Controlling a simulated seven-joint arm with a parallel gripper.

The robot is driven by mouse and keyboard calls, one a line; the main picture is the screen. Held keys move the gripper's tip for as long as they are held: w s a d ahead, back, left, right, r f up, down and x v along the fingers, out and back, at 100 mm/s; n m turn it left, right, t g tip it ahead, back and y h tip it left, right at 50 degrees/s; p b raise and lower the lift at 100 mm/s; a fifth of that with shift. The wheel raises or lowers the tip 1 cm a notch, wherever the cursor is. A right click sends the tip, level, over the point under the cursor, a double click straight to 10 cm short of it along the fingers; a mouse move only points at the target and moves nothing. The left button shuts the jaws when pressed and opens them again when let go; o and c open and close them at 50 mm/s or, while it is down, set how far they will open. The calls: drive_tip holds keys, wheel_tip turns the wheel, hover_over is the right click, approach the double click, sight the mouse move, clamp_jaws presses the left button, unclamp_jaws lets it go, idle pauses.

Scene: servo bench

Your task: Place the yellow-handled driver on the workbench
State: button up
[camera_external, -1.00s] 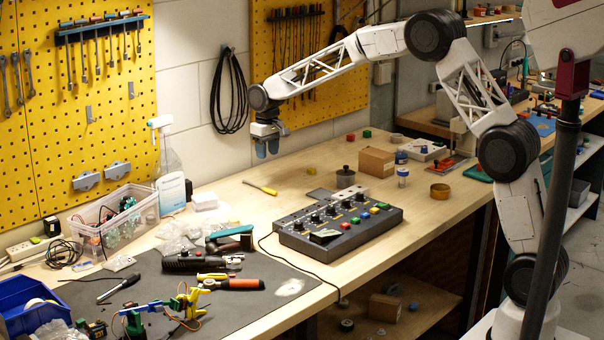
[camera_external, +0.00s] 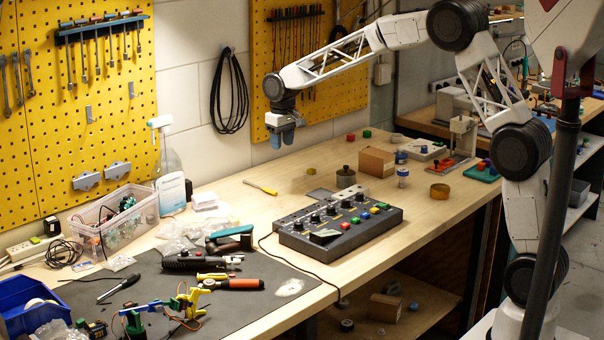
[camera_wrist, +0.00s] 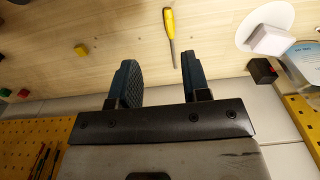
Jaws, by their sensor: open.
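The yellow-handled driver (camera_external: 261,187) lies flat on the wooden workbench (camera_external: 240,206), left of the control box. It also shows in the wrist view (camera_wrist: 170,28), with its shaft pointing down toward my gripper. My gripper (camera_external: 282,138) is above the back of the bench, to the right of the driver and higher than it. In the wrist view my gripper (camera_wrist: 161,75) has its two fingers apart with nothing between them.
A grey control box (camera_external: 338,218) with knobs and colored buttons stands in front of the driver. A cardboard box (camera_external: 376,161) and a dark cylinder (camera_external: 346,177) are to the right. A spray bottle (camera_external: 169,172) stands at the left. Bare wood surrounds the driver.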

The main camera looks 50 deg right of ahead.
drive_tip(key=s+d+r, duration=0.2)
drive_tip(key=s+r, duration=0.2)
drive_tip(key=s, duration=0.5)
drive_tip(key=s+d+r+t, duration=0.1)
drive_tip(key=s+r, duration=0.2)
drive_tip(key=s, duration=0.7)
drive_tip(key=s+d+r, duration=0.2)
drive_tip(key=s+r, duration=0.2)
drive_tip(key=s, duration=0.5)
drive_tip(key=s+d+f, duration=0.1)
drive_tip(key=s+f, duration=0.2)
drive_tip(key=s, duration=1.1)
drive_tip(key=s+d+f+t, duration=0.1)
drive_tip(key=s+f, duration=0.2)
drive_tip(key=s, duration=1.2)
drive_tip(key=shift+s, duration=0.2)
